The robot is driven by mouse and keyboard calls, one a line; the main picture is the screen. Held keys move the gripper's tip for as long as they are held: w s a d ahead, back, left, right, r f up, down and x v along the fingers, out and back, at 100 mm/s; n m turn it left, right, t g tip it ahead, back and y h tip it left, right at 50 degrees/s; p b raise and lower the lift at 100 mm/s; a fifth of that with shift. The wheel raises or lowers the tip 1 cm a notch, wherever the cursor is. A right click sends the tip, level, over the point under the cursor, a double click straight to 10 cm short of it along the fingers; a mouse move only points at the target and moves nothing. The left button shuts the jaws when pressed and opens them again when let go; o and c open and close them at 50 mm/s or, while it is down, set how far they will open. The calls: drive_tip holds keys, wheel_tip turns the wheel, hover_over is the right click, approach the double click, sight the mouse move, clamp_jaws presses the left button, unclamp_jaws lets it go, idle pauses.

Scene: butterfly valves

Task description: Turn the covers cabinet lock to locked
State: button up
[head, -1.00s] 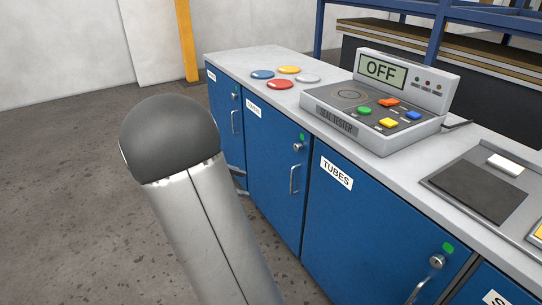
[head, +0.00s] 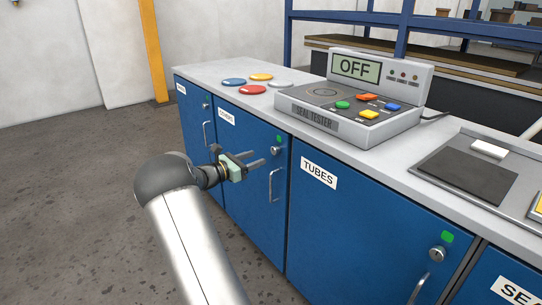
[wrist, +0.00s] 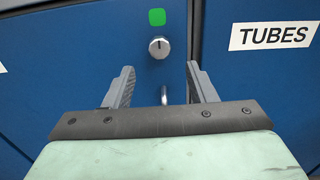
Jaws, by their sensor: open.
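The covers cabinet (head: 252,180) is a blue door whose label reads partly as COVERS. In the wrist view its lock (wrist: 159,47) is a round silver knob with a near-vertical dark slot line, under a green marker (wrist: 157,17). My gripper (wrist: 160,72) is open and empty, its two fingers pointing at the door. The knob shows between and beyond the fingertips, apart from them.
The door's handle (wrist: 164,94) shows between my fingers, below the lock. The tubes cabinet (head: 345,235), with its own lock (head: 437,254) and green marker, is to the right. A seal tester (head: 350,105) reading OFF and several coloured discs stand on the counter. Floor at left is clear.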

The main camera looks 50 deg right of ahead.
sight(273, 151)
drive_tip(key=b+x, duration=0.1)
drive_tip(key=x, duration=0.7)
drive_tip(key=c, duration=1)
